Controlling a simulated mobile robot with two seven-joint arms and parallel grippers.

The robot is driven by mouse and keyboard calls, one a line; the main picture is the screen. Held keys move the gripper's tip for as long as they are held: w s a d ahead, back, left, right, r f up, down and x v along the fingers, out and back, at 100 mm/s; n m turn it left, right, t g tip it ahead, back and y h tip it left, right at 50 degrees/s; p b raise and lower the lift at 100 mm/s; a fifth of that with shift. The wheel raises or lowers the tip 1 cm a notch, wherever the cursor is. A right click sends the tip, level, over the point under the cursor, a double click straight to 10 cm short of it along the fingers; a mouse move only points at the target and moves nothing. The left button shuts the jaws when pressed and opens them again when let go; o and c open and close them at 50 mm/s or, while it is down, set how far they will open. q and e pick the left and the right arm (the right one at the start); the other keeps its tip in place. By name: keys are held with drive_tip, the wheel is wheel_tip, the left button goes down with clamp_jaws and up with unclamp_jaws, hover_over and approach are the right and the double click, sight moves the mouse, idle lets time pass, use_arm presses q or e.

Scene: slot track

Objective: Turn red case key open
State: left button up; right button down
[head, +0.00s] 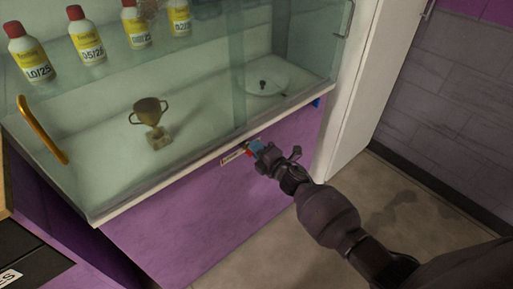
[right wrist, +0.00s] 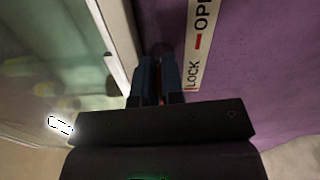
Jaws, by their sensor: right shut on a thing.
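My right gripper (head: 257,147) is at the front edge of the glass display case (head: 215,161), just above the purple panel. It is shut on the red case key, which its fingers almost wholly hide. In the right wrist view the blue fingers (right wrist: 159,72) point at the case's edge, with a thin reddish sliver between them. Beside them is a white label strip (right wrist: 202,40) with "LOCK", a red dash and a cut-off "OPE". The label (head: 234,156) also shows left of the gripper in the head view. The key's angle cannot be told. My left gripper is out of view.
A gold trophy (head: 150,123) stands inside the case, and several red-capped bottles (head: 87,38) stand at its back. A gold handle (head: 42,130) is at the left. A small blue part (head: 317,102) sits on the front edge further right. Floor (head: 392,205) is open at right.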

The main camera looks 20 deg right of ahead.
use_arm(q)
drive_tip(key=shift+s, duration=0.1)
use_arm(e)
drive_tip(key=shift+m, duration=0.6)
drive_tip(key=shift+f, duration=0.1)
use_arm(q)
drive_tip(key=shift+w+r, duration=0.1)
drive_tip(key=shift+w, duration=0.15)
use_arm(e)
drive_tip(key=c, duration=1.2)
unclamp_jaws()
drive_tip(key=shift+c, duration=0.2)
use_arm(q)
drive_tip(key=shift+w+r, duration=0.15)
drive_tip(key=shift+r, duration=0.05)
use_arm(e)
drive_tip(key=shift+s+d, duration=0.2)
drive_tip(key=shift+s, duration=0.25)
use_arm(q)
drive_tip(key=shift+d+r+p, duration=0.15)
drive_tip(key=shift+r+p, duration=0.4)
drive_tip(key=shift+p, duration=0.3)
use_arm(e)
drive_tip(key=v, duration=1)
